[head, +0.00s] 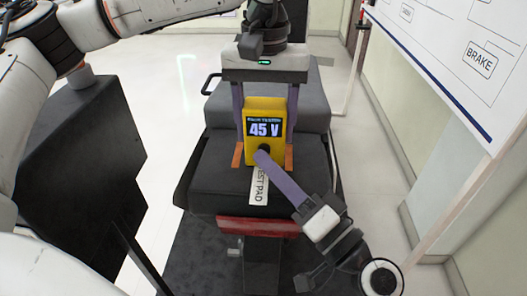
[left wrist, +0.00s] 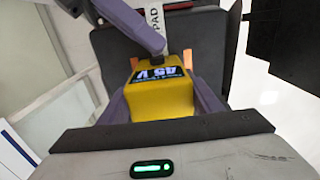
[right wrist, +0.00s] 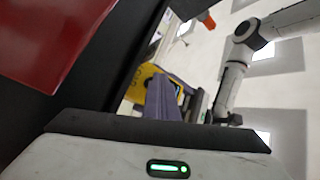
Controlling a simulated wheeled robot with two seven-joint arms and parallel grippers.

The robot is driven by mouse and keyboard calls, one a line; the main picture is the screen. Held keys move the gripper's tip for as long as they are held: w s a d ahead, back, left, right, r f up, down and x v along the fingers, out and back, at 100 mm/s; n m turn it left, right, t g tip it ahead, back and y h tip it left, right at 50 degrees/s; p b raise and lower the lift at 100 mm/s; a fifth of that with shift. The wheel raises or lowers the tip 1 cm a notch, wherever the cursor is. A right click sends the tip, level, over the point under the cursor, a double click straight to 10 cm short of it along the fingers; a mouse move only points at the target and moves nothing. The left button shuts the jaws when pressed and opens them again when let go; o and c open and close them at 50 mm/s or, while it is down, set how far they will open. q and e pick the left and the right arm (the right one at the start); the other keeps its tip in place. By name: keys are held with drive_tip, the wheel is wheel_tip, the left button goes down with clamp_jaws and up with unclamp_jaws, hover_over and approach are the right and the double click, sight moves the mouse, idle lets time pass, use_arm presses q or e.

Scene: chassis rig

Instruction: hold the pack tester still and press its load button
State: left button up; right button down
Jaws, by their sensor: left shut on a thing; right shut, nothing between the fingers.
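The yellow pack tester (head: 251,107) stands upright on the dark seat-like pad, its screen reading 45 V. My left gripper (head: 264,155) comes down from above with one purple finger on each side of the tester, shut on it; it also shows in the left wrist view (left wrist: 160,95). My right gripper (head: 262,156) is shut and empty, its fingertips at the dark round button (head: 264,149) on the tester's lower front. The tips partly cover the button, and I cannot tell whether it is pressed in. The right wrist view shows part of the tester (right wrist: 146,78) behind the purple fingers.
A white label (head: 259,188) ending in "PAD" lies on the black pad (head: 215,180) in front of the tester. A red bar (head: 255,227) runs below the pad's front edge. A whiteboard (head: 450,50) marked BRAKE stands at right.

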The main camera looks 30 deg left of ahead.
drive_tip(key=shift+s+d, duration=0.4)
drive_tip(key=shift+s, duration=0.35)
drive_tip(key=shift+s, duration=0.1)
drive_tip(key=s, duration=0.1)
drive_tip(key=s+d, duration=0.1)
drive_tip(key=s, duration=0.1)
drive_tip(key=s+d, duration=0.1)
drive_tip(key=shift+s+d, duration=0.1)
drive_tip(key=shift+s, duration=0.1)
idle(0.5)
use_arm(q)
drive_tip(key=o, duration=1.3)
